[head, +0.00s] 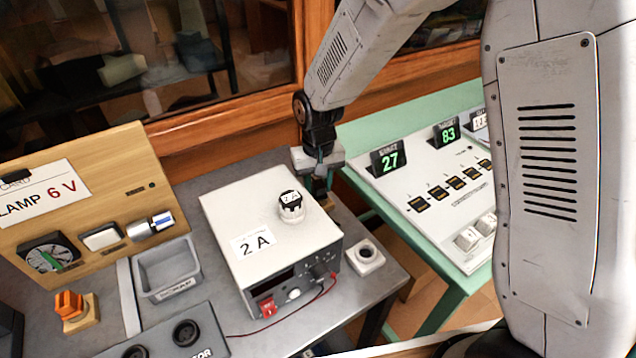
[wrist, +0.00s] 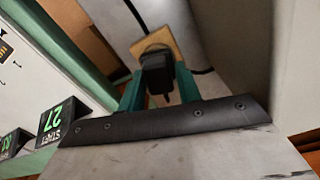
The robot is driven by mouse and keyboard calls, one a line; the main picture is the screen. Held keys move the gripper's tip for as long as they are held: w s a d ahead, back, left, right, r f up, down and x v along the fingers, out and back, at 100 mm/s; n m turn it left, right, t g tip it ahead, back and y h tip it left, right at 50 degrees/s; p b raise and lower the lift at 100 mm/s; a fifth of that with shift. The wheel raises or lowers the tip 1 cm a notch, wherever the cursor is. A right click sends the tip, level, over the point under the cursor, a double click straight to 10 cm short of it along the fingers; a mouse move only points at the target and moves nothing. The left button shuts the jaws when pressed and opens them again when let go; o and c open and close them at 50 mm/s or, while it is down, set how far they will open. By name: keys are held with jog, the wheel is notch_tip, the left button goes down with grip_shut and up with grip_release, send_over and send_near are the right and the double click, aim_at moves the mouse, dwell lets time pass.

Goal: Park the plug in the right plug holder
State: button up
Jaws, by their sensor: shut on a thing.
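My gripper (head: 320,188) is low behind the right rear corner of the white power unit (head: 270,225), which partly hides it. In the wrist view, its teal fingers (wrist: 158,92) are shut on a black plug (wrist: 157,72). A small wooden block (wrist: 160,43) shows just beyond the plug, in line with it. A wooden edge also shows below the gripper in the head view (head: 329,204). I cannot tell whether the plug touches the block or sits in it. On the left, an orange plug-like piece (head: 69,304) stands on another wooden block (head: 82,318).
The white unit carries a "2 A" card and a round black-and-white knob (head: 291,206). A white socket block (head: 365,257) stands to its right. A grey tray (head: 167,268) and the wooden lamp panel (head: 85,205) are left. A green-edged console (head: 440,185) stands right.

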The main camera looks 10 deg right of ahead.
jog(key=shift+f, duration=0.2)
jog(key=o, duration=1.5)
jog(key=shift+o, duration=0.2)
jog(key=shift+r, duration=0.15)
jog(key=shift+r, duration=3.35)
